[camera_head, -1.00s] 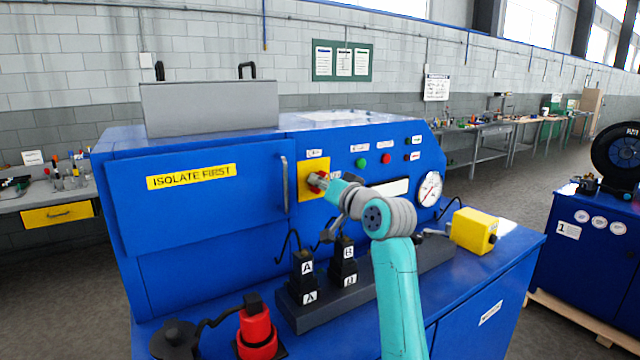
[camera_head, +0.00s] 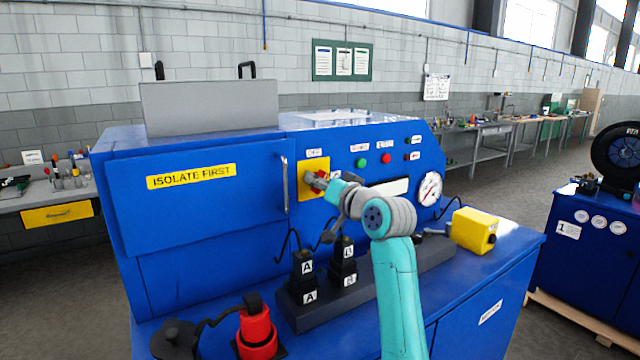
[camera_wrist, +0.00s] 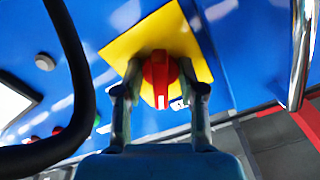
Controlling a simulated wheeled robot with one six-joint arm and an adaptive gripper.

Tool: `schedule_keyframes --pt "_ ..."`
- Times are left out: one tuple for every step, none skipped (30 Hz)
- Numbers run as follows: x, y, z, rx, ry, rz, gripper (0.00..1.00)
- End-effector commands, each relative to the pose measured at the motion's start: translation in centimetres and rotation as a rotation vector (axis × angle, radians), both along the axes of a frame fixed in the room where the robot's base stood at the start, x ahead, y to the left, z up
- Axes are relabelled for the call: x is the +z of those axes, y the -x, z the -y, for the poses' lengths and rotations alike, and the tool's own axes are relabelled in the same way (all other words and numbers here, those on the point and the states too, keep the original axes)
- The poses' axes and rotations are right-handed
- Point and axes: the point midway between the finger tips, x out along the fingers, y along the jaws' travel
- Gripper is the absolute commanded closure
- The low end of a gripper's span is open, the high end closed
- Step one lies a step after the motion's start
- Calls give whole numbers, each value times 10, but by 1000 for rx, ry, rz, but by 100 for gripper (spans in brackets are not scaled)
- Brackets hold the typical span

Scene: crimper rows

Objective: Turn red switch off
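The red switch (camera_head: 319,185) is a rotary knob on a yellow plate (camera_head: 305,192) on the front of the blue machine. In the wrist view the red knob (camera_wrist: 160,78) stands between my two fingers, lined up with them, and the yellow plate (camera_wrist: 190,42) looks tilted. My gripper (camera_head: 322,182) is at the knob and partly hides it in the head view. In the wrist view my gripper (camera_wrist: 160,72) has one finger on each side of the knob, tips close against it. The knob's position marks cannot be read.
A door handle (camera_head: 284,184) stands out left of the plate. Green (camera_head: 361,163) and red (camera_head: 386,158) buttons and a gauge (camera_head: 430,188) are to the right. Below are black plugs (camera_head: 303,268), a red connector (camera_head: 257,330) and a yellow box (camera_head: 474,231). A dark cable (camera_wrist: 75,60) crosses the wrist view.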

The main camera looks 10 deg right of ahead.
Motion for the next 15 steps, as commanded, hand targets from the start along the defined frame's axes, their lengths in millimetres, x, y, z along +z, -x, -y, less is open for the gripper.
schedule_keyframes --pt "0 1 0 0 0 1 60" --pt "0 1 1 0 0 1 60" --pt "0 3 1 0 0 1 60" --pt "0 5 2 -1 -1 2 60" --pt "0 8 3 -1 -1 2 60" --pt "0 12 5 -1 -1 2 60" --pt "0 17 6 -2 0 1 60" --pt "0 21 8 -2 0 1 60" --pt "0 28 10 -2 0 2 60" --pt "0 34 12 -2 0 2 60" --pt "0 40 14 -2 1 1 60" --pt "0 48 16 -1 0 3 60" --pt "0 53 18 -1 0 2 60" --pt "0 59 20 -1 0 2 60" --pt "0 67 23 -2 -1 2 60"
